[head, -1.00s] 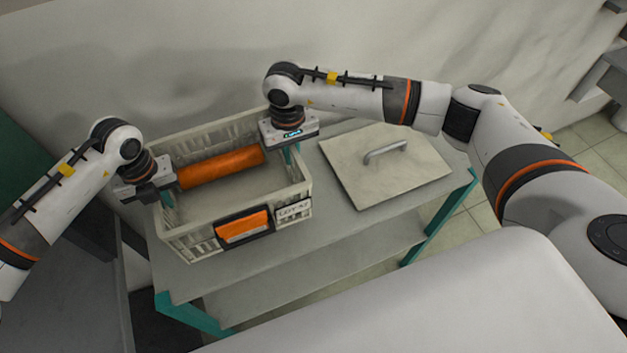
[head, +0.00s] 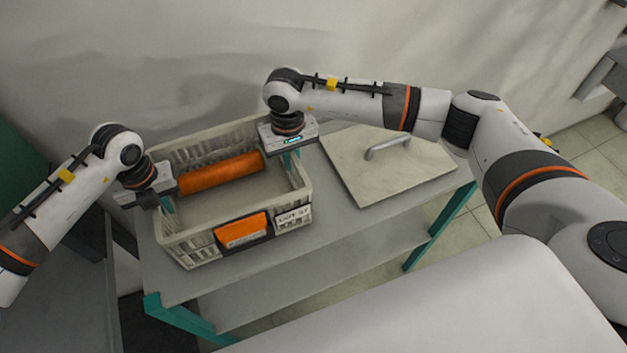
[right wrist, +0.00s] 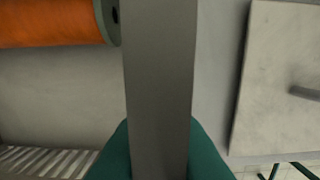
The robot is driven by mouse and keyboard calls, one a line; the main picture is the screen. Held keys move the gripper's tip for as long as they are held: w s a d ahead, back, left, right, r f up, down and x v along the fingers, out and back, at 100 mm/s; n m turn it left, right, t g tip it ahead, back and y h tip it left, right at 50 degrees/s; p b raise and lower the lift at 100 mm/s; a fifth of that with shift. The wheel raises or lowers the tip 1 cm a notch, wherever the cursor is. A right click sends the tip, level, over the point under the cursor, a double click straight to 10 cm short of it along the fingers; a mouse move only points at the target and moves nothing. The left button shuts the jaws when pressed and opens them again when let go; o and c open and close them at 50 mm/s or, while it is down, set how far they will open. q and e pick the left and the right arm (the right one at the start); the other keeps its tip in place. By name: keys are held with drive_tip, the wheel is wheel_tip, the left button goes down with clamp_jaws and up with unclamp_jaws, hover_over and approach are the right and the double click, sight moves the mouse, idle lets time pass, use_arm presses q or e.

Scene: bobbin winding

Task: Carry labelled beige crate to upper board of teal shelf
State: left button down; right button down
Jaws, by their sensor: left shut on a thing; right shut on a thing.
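The beige crate (head: 187,248) is level over the left part of the teal shelf's upper board (head: 345,228); I cannot tell whether its bottom touches the board. Its front carries an orange panel and a white label (head: 294,217). An orange spool (head: 220,172) lies inside, and also shows in the right wrist view (right wrist: 50,22). My left gripper (head: 165,200) is shut on the crate's left wall. My right gripper (head: 291,160) is shut on its right wall; the right wrist view shows the rim (right wrist: 160,90) between teal fingers (right wrist: 205,155).
A pale square lid (head: 395,178) with a metal handle lies on the board, right of the crate. A lower board (head: 300,275) is below. A wall stands close behind. A dark grey surface (head: 60,270) is at the left.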

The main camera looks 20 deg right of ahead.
use_arm(q)
drive_tip(key=c, duration=1.5)
unclamp_jaws()
use_arm(e)
drive_tip(key=c, duration=1.5)
unclamp_jaws()
drive_tip(key=shift+f, duration=0.1)
use_arm(q)
wheel_tip(320, 180, up, 12)
drive_tip(key=shift+f, duration=0.15)
use_arm(e)
wheel_tip(320, 180, up, 12)
